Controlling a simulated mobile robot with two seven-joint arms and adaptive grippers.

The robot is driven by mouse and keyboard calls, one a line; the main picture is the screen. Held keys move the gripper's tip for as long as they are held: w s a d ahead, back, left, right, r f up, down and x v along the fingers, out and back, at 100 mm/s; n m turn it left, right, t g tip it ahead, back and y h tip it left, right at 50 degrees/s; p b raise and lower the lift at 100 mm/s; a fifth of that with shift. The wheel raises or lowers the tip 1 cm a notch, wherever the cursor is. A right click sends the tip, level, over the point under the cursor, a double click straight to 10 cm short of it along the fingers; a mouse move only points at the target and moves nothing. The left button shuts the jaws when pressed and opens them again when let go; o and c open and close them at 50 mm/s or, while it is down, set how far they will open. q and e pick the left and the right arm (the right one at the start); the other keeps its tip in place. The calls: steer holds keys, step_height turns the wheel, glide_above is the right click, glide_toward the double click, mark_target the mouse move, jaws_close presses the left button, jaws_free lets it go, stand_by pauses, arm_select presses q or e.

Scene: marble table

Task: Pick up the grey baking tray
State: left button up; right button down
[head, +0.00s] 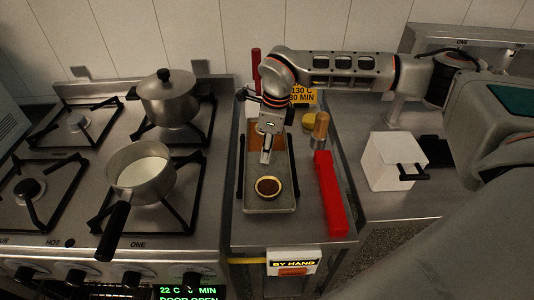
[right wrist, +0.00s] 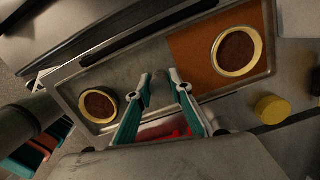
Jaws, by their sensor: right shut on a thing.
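The grey baking tray (head: 283,168) lies lengthwise on the steel counter left of a red bar. It also shows in the right wrist view (right wrist: 122,72). A brown sheet (right wrist: 193,52) covers one end, with a small bowl of dark filling (right wrist: 236,52) on it. Another such bowl (head: 268,187) stands on the bare end, and shows in the right wrist view (right wrist: 98,104). My right gripper (head: 265,157) points down at the tray's middle. In the right wrist view its fingers (right wrist: 163,80) reach across the near rim, with a narrow gap showing; the exact contact is unclear.
The red bar (head: 328,195) and a wooden-handled tool (head: 320,130) are close right of the tray. A white box (head: 393,160) stands further right. The stove at left carries a milk pan (head: 140,172) with its handle toward the front, and a lidded pot (head: 168,98).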

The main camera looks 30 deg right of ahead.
arm_select(q)
step_height(320, 180, up, 3)
steer(key=p, duration=0.3)
steer(key=shift+s, duration=0.1)
arm_select(e)
step_height(320, 180, up, 24)
stand_by(0.8)
arm_select(q)
steer(key=shift+s, duration=0.15)
